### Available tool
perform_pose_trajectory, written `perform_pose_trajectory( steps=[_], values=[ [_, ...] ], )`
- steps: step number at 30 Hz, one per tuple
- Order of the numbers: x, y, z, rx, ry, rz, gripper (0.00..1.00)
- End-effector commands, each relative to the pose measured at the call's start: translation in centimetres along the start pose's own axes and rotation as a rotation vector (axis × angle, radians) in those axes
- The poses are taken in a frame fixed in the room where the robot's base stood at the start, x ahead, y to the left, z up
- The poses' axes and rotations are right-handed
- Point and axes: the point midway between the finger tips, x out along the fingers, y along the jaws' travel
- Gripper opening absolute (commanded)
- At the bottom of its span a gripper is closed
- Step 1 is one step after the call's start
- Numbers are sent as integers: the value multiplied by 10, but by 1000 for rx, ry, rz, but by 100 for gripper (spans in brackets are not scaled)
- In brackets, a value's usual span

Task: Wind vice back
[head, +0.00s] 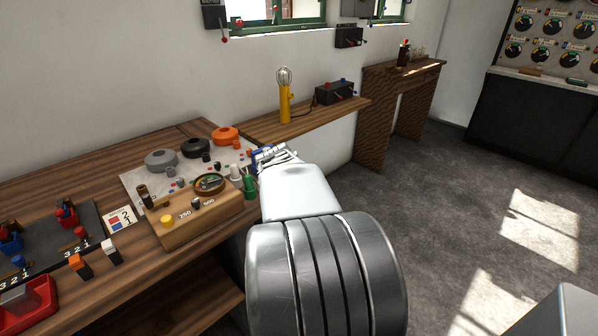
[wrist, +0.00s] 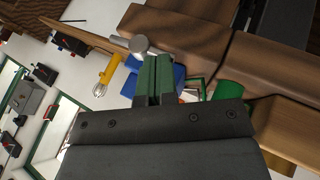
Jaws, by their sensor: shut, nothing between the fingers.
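The vice, a blue body (head: 262,158), sits at the right edge of the workbench in the head view, partly hidden by my gripper (head: 282,155). In the wrist view its blue part (wrist: 178,76) lies behind my fingers, and a grey metal rod with a round knob (wrist: 138,43), which looks like its handle, lies just beyond the fingertips. My gripper (wrist: 154,60) is shut and empty, close to the vice. I cannot tell whether the fingers touch the handle. The vice's jaws are mostly hidden.
The workbench (head: 60,190) holds a wooden block (head: 185,232), a green cup (head: 249,188), a white cone (head: 235,172) and several coils. A yellow lamp (head: 285,103) and a dark box (head: 334,92) stand on the shelf behind. The floor (head: 440,200) at right is clear.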

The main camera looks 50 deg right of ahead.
Motion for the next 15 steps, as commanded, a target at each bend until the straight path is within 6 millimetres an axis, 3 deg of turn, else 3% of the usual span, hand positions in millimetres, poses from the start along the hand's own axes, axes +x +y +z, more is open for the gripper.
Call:
perform_pose_trajectory(
  steps=[7,13,15],
  values=[
    [-11,6,-4,0,2,0,0],
    [-42,22,-15,-4,5,-1,0],
    [-52,14,-13,-7,10,1,0]
  ],
)
